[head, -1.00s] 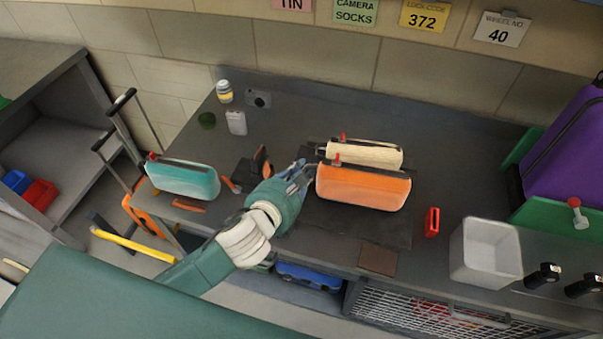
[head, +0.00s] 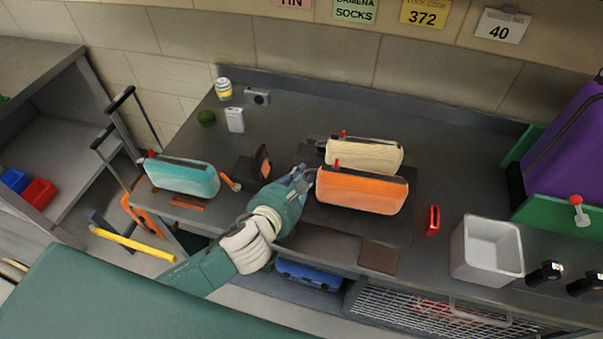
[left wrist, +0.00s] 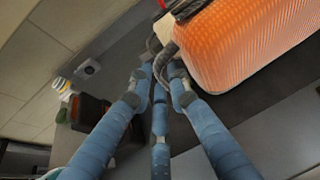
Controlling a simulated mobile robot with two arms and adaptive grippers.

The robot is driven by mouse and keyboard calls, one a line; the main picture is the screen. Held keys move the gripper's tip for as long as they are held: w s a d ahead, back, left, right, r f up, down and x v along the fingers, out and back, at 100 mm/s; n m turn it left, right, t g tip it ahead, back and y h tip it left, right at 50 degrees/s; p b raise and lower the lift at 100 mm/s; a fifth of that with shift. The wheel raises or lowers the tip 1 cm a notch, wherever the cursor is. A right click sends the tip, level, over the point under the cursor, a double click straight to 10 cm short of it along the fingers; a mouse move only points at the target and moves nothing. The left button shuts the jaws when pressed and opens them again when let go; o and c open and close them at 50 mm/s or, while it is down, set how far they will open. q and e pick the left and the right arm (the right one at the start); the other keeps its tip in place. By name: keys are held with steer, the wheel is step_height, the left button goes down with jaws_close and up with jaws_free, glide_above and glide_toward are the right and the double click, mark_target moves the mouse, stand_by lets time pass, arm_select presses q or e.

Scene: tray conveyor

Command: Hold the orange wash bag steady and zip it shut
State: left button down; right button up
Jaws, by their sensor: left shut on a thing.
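The orange wash bag (head: 360,192) lies on a dark mat on the bench, with a dark zip strip along its top and a red pull (head: 337,164) at its left end. My left gripper (head: 308,174) is at that left end, shut on the bag's grey end loop. In the left wrist view the blue fingers (left wrist: 162,72) close around the loop beside the orange bag (left wrist: 245,45). The exact contact is partly hidden by the fingers. I cannot tell how far the zip is open. My right gripper is out of view.
A cream bag (head: 365,153) lies directly behind the orange one. A teal bag (head: 182,177) is at the left. A white bin (head: 487,250) and a small red item (head: 433,221) stand to the right. The back right of the bench (head: 460,150) is clear.

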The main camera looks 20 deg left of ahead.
arm_select(q)
step_height(320, 180, down, 5)
steer(key=b, duration=0.2)
steer(key=shift+f+b, duration=0.1)
steer(key=shift+b, duration=0.3)
steer(key=shift+f, duration=0.5)
steer(key=shift+f+b, duration=0.15)
steer(key=shift+b, duration=0.15)
steer(key=c, duration=1.8)
jaws_free()
steer(key=shift+c, duration=0.2)
jaws_close()
